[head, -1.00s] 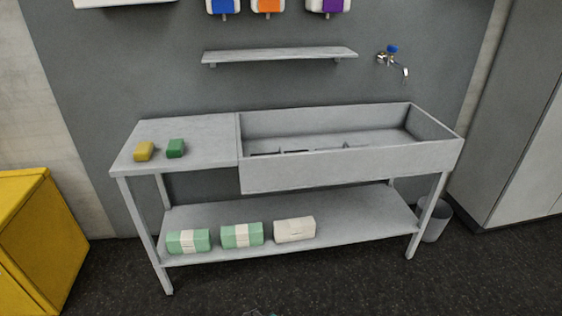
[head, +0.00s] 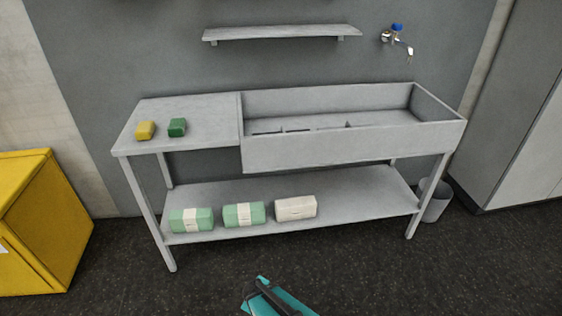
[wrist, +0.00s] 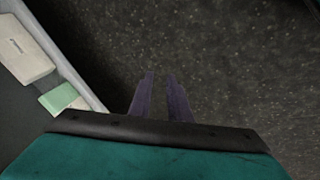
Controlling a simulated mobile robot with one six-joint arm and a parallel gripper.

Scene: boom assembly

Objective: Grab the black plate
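No whole black plate can be made out. Some thin dark shapes (head: 297,128) show low inside the grey sink basin (head: 350,150) in the head view; its front wall hides most of them, and I cannot tell what they are. In the wrist view my gripper (wrist: 161,76) has its two dark fingers apart with bare floor showing between them, so it is open and empty. The teal end of my arm shows at the bottom edge of the head view, over the floor in front of the sink table.
A yellow sponge (head: 146,130) and a green sponge (head: 177,127) lie on the left worktop (head: 205,125). Several packs, including a white one (head: 295,208), lie on the lower shelf (head: 350,195). A yellow cabinet (head: 45,225) stands left, a bin (head: 434,200) right. The floor in front is clear.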

